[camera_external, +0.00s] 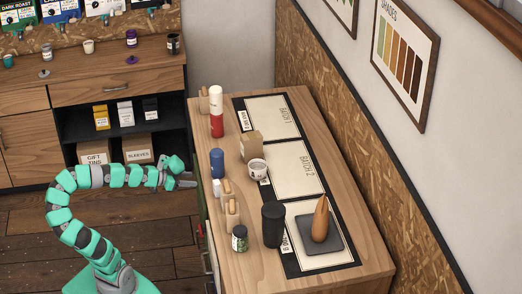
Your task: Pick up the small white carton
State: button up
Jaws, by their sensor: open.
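A small white carton (216,187) stands at the left edge of the wooden counter (262,262), just in front of a blue cylinder (217,163). My gripper (194,180) is open and empty, at the counter's left edge and a little left of the carton. Its fingers point right, toward the carton. A gap shows between them and the carton in this view, but I cannot tell the depth exactly. Part of the carton's right side is hidden by or close to a wooden-handled item (227,190).
A second wooden-handled item (232,214), a dark jar (240,240) and a black cylinder (273,225) stand nearer. A white cup (257,170), brown box (251,146) and red-and-white bottle (216,113) stand behind. A wooden pear-shaped object (321,220) sits on a dark tray (305,238).

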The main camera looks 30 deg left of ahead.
aim_at(214, 183)
jog(key=p+x, duration=0.1)
jog(key=x, duration=0.2)
jog(key=p+x, duration=0.1)
jog(key=x, duration=0.1)
jog(key=p+x, duration=0.1)
jog(key=x, duration=0.2)
jog(key=shift+s+d+f, duration=0.1)
jog(key=shift+d+f, duration=0.25)
jog(key=shift+d, duration=0.15)
jog(key=shift+w+d+f+p, duration=0.35)
jog(key=shift+w+f+p, duration=0.1)
jog(key=shift+w, duration=0.1)
jog(key=shift+x, duration=1.95)
jog(key=shift+f, duration=0.15)
jog(key=c, duration=0.7)
